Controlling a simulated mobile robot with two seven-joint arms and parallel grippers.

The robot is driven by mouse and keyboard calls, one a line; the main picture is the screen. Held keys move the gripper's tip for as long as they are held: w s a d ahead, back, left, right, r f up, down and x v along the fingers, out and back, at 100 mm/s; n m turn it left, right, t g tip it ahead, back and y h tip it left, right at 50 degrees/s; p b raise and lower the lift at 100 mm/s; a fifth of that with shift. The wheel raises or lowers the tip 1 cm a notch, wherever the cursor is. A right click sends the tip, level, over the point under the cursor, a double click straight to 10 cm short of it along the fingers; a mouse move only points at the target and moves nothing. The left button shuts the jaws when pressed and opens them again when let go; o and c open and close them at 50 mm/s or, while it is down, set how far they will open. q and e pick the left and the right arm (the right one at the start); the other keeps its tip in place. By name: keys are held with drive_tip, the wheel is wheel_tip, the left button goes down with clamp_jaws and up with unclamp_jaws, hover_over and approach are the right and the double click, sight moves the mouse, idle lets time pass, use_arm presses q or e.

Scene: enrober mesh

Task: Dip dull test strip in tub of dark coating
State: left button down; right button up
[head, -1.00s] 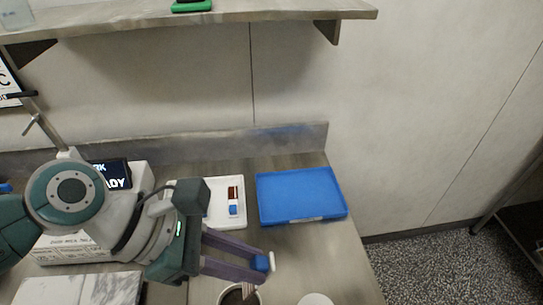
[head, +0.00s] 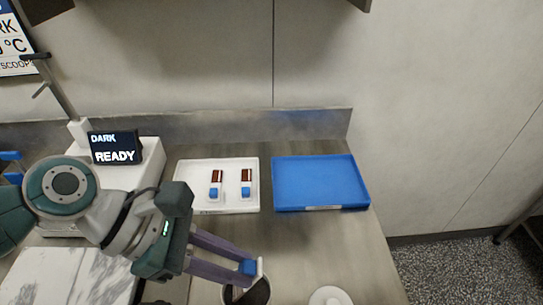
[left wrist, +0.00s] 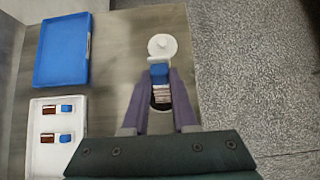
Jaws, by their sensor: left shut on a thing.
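My left gripper (head: 248,268) is shut on the blue grip end of a test strip (head: 249,267). In the left wrist view the blue end (left wrist: 159,72) sits between the fingertips, with a pale and brownish striped part (left wrist: 162,93) beside it. The gripper is at the tub (head: 228,297), which holds dark coating (head: 258,292) and is cut by the bottom edge of the head view. The tub's dark inside lies behind the strip in the left wrist view. I cannot tell whether the strip touches the coating. My right gripper is not in view.
A white tray (head: 250,206) holds two strips with blue ends and dark brown parts. An empty blue tray (head: 360,200) lies to its right. A white round lid-like thing (head: 329,296) is right of the tub. A display (head: 115,147) reads DARK READY.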

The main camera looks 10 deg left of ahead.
use_arm(q)
drive_tip(key=shift+s+a+f+b, duration=0.1)
drive_tip(key=shift+a+f+b, duration=0.15)
drive_tip(key=shift+f+b, duration=0.25)
drive_tip(key=shift+s+a+f+b, duration=0.1)
drive_tip(key=shift+a+f+b, duration=0.2)
drive_tip(key=shift+f, duration=0.45)
drive_tip(key=shift+a+f+b, duration=0.25)
drive_tip(key=shift+f+b, duration=0.1)
drive_tip(key=shift+f, duration=0.25)
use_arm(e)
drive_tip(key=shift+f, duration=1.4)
